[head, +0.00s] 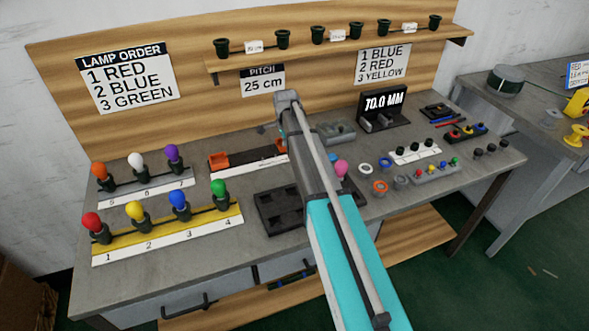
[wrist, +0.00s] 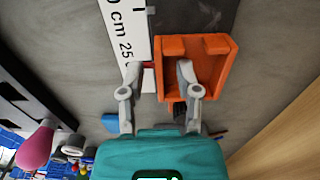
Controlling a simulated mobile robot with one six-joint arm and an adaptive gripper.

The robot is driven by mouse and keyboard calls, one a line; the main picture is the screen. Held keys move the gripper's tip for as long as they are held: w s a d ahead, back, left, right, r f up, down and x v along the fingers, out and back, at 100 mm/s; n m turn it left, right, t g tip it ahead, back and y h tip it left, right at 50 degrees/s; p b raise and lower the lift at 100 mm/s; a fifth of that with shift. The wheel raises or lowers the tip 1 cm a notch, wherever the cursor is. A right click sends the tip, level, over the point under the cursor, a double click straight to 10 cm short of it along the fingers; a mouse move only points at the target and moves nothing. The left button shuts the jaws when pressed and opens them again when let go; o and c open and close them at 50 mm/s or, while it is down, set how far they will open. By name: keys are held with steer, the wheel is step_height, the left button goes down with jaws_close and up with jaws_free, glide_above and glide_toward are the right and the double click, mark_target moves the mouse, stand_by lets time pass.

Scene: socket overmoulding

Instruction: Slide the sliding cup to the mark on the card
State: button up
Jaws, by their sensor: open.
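A track with a white scale strip (head: 252,166) lies on the bench, with an orange cup (head: 218,161) at its left end. Another orange piece (head: 281,146) shows at its right end, partly hidden by my arm. In the wrist view, an orange open-sided cup (wrist: 218,78) sits beside the white strip (wrist: 122,28), which reads "cm 25". My gripper (wrist: 158,67) is open; its right finger overlaps the cup's opening and its left finger is over the strip. Contact cannot be told. The card (head: 263,80) on the back board reads "PITCH 25 cm".
Lamp stands (head: 165,232) with coloured bulbs fill the left of the bench. A dark tray (head: 280,211) lies in front of the track. A black 70.0 MM display (head: 384,104) and small parts stand to the right. Bare bench shows in front of the tray.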

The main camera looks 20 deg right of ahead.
steer(key=a, duration=0.4)
steer(key=shift+s, duration=0.2)
steer(key=shift+a+r+p, duration=0.3)
steer(key=shift+r+p, duration=0.4)
steer(key=shift+r, duration=0.05)
step_height(320, 180, up, 12)
steer(key=p, duration=1.3)
steer(key=s+f+n+b, duration=0.2)
steer(key=s+n, duration=1.4)
steer(key=s, duration=1.1)
steer(key=shift+d+b, duration=0.2)
steer(key=shift+b, duration=0.3)
step_height(320, 180, up, 2)
steer(key=m+p, duration=0.2)
steer(key=m, duration=1.4)
glide_above(277, 154)
steer(key=shift+d+r, duration=0.15)
steer(key=shift+d, duration=0.05)
